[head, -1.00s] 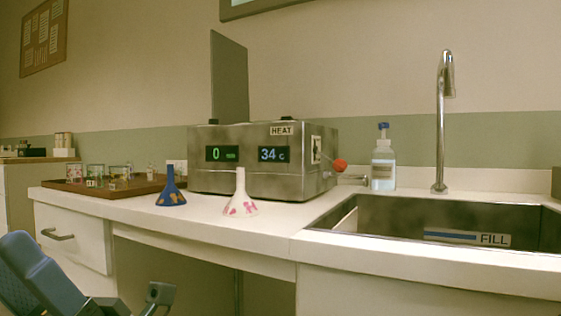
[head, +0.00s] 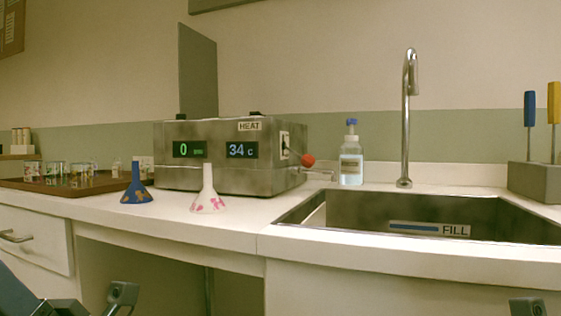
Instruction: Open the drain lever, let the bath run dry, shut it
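The steel bath (head: 230,182) stands on the counter, with its lid (head: 198,75) raised upright at the back. Its front displays read 0 min and 34 C. The drain lever (head: 308,160) has a red knob and sticks out from the bath's right side, sloping slightly down. A short spout (head: 318,174) sits below it, by the sink; no flow can be made out. The water inside is hidden. My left gripper (head: 95,304) is partly in view at the lower left, below the counter edge. A small part of my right gripper (head: 527,306) shows at the lower right. Both are away from the lever.
A blue funnel (head: 137,190) and a white patterned funnel (head: 208,194) stand before the bath. A tray of glassware (head: 85,188) is left. The sink (head: 440,209) with its tap (head: 405,120), a bottle (head: 351,165) and a tool block (head: 537,180) are right.

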